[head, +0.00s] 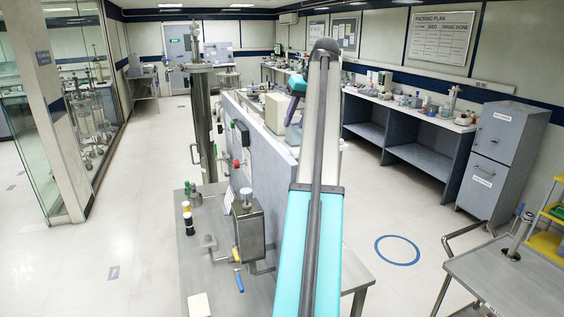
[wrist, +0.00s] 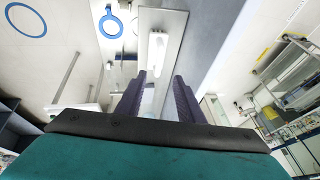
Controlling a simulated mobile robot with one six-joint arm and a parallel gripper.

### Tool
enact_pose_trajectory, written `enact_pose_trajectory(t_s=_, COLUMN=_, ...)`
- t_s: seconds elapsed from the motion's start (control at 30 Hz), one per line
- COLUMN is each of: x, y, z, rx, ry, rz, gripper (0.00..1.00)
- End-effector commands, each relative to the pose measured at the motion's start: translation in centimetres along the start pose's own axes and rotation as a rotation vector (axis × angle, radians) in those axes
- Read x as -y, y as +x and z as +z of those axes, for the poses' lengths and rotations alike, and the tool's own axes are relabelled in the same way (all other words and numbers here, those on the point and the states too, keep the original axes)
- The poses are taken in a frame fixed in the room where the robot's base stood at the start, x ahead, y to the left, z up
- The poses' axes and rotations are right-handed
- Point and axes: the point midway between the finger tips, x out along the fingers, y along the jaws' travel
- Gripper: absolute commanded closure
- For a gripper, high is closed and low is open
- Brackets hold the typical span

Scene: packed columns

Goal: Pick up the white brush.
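My gripper (wrist: 160,82) shows its two dark purple fingers spread apart in the wrist view, with nothing held between them. Beyond the fingertips, a white elongated thing (wrist: 157,50) lies on a pale narrow surface (wrist: 174,22). It may be the white brush, but I cannot make out bristles or a handle. In the head view my gripper (head: 292,112) is raised beside the partition, partly hidden by my own arm. My arm also hides much of the area behind the partition, and I cannot pick out the brush there.
A grey partition (head: 258,135) stands left of my arm. The metal table (head: 205,262) in front holds bottles and a metal box (head: 249,226). A grey cart (head: 510,275) stands at right. Floor around the blue circle (head: 397,250) is clear.

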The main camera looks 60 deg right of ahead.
Motion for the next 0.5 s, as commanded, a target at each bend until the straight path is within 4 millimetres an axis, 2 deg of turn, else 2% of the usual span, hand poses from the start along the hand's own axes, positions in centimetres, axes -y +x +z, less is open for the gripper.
enact_pose_trajectory(t_s=0.03, x=0.1, y=0.9, z=0.1, rx=0.002, ry=-0.001, rz=-0.001, gripper=0.66)
enact_pose_trajectory(t_s=0.3, x=0.1, y=4.5, z=0.1, rx=0.002, ry=-0.001, rz=-0.001, gripper=0.66)
enact_pose_trajectory(t_s=0.5, x=0.1, y=5.7, z=0.0, rx=0.0, ry=-0.001, rz=0.0, gripper=0.66)
